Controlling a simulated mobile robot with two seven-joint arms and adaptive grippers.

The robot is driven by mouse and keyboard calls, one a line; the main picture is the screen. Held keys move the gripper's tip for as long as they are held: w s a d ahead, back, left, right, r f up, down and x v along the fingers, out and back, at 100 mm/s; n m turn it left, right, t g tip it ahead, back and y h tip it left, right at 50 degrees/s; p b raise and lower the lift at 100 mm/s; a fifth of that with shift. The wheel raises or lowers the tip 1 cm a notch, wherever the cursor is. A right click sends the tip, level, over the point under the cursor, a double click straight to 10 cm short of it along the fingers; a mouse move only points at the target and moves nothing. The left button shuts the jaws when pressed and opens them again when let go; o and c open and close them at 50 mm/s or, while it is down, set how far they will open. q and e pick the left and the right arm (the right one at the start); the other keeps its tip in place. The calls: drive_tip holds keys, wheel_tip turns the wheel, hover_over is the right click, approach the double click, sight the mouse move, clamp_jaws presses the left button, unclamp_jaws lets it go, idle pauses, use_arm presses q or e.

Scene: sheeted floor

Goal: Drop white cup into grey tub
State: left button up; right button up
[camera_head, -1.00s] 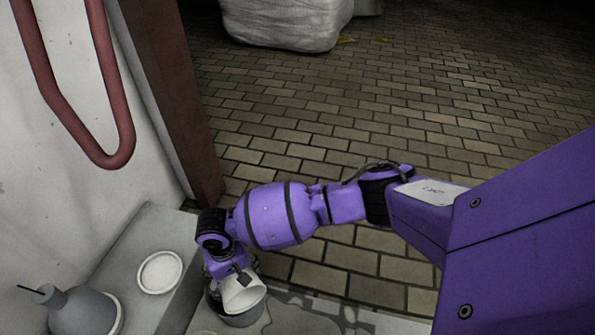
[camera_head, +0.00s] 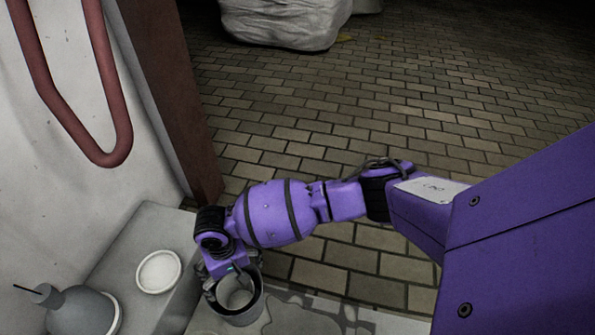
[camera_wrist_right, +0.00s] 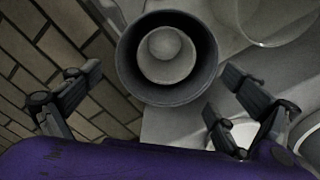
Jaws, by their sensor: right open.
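The grey tub (camera_head: 250,314) stands at the bottom of the head view, below my right gripper. In the right wrist view the grey tub (camera_wrist_right: 205,92) is seen from above as a dark round rim. The white cup (camera_head: 238,297) is inside the tub; in the wrist view the cup (camera_wrist_right: 166,55) shows as a pale ring within it. My right gripper (camera_wrist_right: 158,100) is open, its fingers apart on either side in the wrist view and clear of the cup. In the head view the right gripper (camera_head: 228,285) is just above the tub. My left gripper is not in view.
A white round dish (camera_head: 159,272) sits on the grey ledge to the left of the tub. A grey rounded vessel with a thin dark stick (camera_head: 82,312) stands at bottom left. A wall with a red pipe rises at left. Brick floor lies open beyond.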

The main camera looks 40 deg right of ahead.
wheel_tip(320, 180, up, 12)
drive_tip(key=shift+f, duration=0.15)
idle(0.6)
